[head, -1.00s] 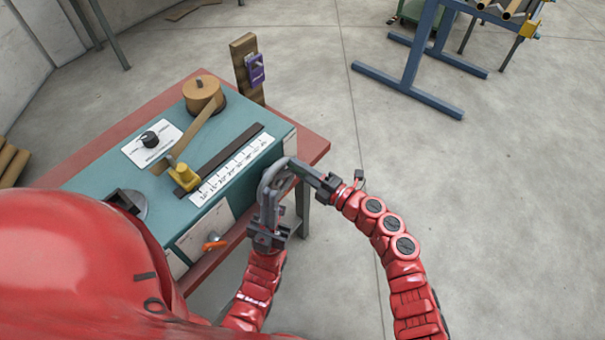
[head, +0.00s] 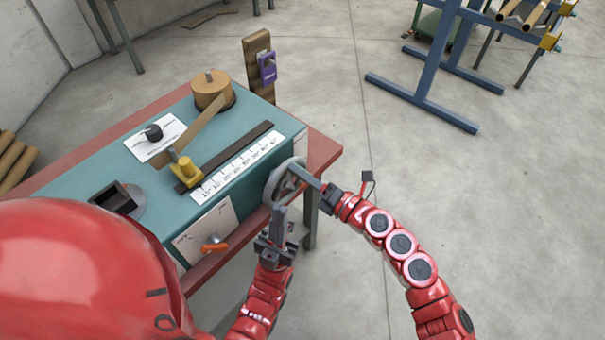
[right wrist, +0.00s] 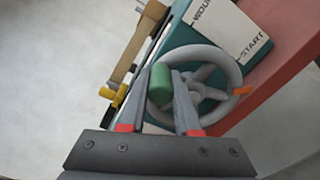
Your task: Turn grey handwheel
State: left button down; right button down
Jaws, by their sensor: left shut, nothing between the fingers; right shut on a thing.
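The grey handwheel (head: 271,187) sits on the end face of the teal machine (head: 150,205). In the right wrist view the handwheel (right wrist: 228,64) shows its round rim, spokes and a green handle (right wrist: 160,84). My right gripper (head: 299,172) reaches the wheel from the right. In the right wrist view the right gripper (right wrist: 161,78) is shut on the green handle, one finger on each side. The handle is hidden in the head view. My left gripper (head: 280,212) is shut and empty, just below the wheel; whether it touches the rim is unclear.
An orange-handled switch (head: 214,245) is on the machine's front panel, left of the wheel. A yellow pointer (head: 184,171) stands by the scale strip (head: 240,165) on top. Open floor lies to the right, with a blue rack (head: 432,75) farther back.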

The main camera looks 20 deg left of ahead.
jog(key=c, duration=0.6)
grip_release()
jog(key=shift+b+v, duration=1.75)
jog(key=shift+v, duration=7)
